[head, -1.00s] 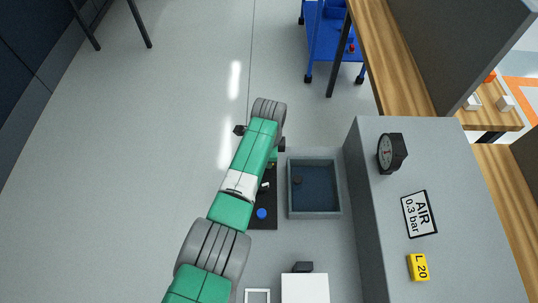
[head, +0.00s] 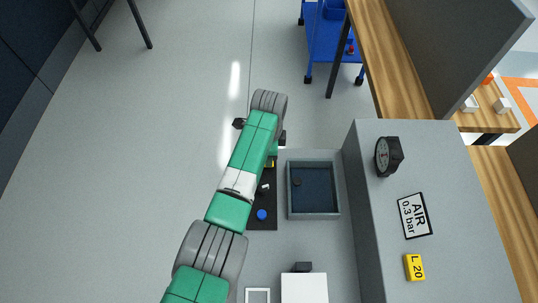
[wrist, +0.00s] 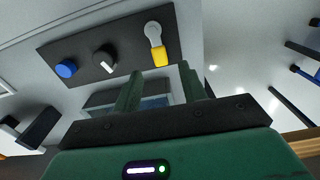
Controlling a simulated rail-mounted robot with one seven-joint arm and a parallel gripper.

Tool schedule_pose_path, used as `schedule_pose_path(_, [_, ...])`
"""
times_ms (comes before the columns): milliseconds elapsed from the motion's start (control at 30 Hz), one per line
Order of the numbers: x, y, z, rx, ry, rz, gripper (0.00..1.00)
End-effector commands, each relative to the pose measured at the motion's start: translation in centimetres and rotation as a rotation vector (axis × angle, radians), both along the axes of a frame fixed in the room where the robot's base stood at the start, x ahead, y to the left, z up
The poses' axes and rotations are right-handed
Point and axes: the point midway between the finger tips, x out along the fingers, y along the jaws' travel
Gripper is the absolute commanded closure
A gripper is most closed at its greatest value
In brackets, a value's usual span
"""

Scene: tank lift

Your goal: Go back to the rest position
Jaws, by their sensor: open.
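My gripper (wrist: 160,84) shows in the wrist view with its two green fingers apart and nothing between them. In the head view my green and white arm reaches up the picture and the fingers are hidden. Just beyond the fingers in the wrist view is a dark control panel (wrist: 84,54). It carries a blue button (wrist: 66,68), a black knob (wrist: 105,59) with a white mark, and a grey lever with a yellow end (wrist: 159,57). The fingers look apart from these controls. In the head view the blue button (head: 262,214) and the panel (head: 266,224) lie right beside my arm.
A grey-rimmed tank (head: 338,190) stands right of the panel. A tall grey block (head: 380,230) carries a dial gauge (head: 388,156), an "AIR 0.3 bar" sign (head: 414,215) and a yellow "L 20" label (head: 414,267). A white box (head: 305,288) stands below. The floor at left is clear.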

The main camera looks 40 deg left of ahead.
Motion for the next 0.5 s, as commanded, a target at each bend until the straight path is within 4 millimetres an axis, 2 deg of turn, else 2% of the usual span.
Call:
schedule_pose_path(33, [0.0, 0.0, 1.3, 0.0, -0.002, 0.0, 0.58])
schedule_pose_path(200, [0.0, 0.0, 3.1, -0.001, -0.001, 0.001, 0.58])
schedule_pose_path(500, [0.0, 0.0, 3.3, -0.001, 0.001, 0.001, 0.58])
